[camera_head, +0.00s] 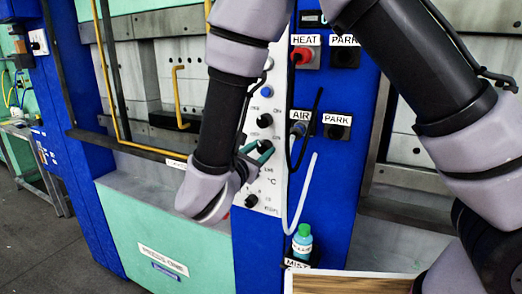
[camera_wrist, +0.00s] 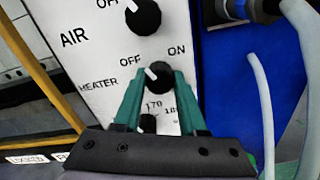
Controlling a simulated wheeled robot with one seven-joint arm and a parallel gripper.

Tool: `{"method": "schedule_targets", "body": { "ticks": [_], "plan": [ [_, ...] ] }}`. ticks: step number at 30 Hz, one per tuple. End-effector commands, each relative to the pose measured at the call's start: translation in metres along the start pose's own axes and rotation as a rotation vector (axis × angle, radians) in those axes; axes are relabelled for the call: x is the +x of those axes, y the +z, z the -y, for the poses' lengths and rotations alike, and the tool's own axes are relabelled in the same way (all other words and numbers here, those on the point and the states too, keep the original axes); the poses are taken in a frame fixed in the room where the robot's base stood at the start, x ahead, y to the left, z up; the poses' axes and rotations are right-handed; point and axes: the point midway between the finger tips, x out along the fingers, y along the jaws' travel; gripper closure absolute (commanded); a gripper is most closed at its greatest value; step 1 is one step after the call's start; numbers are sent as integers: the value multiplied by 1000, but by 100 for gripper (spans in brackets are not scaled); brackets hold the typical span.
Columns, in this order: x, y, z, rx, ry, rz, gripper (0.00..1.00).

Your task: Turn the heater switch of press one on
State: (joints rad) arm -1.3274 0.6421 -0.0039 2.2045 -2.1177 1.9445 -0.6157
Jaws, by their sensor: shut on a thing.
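The heater switch (camera_wrist: 160,82) is a round black knob with a white pointer mark, on a white panel (camera_wrist: 105,60) marked HEATER, OFF and ON. In the wrist view its pointer leans up and left, toward OFF. My gripper (camera_wrist: 160,85) has its two teal fingers on either side of this knob, shut on it. In the head view my gripper (camera_head: 258,151) reaches the panel from the left, and the heater switch (camera_head: 265,146) shows dark at its fingertips. Press one (camera_head: 120,215) is the mint-green machine at the left, with a nameplate low on its front.
The black AIR knob (camera_wrist: 143,17) sits just above, also pointing up-left. A temperature knob (camera_wrist: 148,123) lies below, partly hidden by my fingers. Right of the panel are HEAT (camera_head: 305,57) and AIR (camera_head: 299,129) connectors, a pale hose (camera_head: 301,195) and a teal bottle (camera_head: 302,242).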

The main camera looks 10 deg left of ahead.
Motion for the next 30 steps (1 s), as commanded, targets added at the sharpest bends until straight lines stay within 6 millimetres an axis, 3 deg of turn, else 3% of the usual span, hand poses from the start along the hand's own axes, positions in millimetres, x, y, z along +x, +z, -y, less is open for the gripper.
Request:
{"method": "schedule_targets", "body": {
  "ticks": [30],
  "plan": [
    [-1,-1,2,827,0,-1,100]
  ]
}}
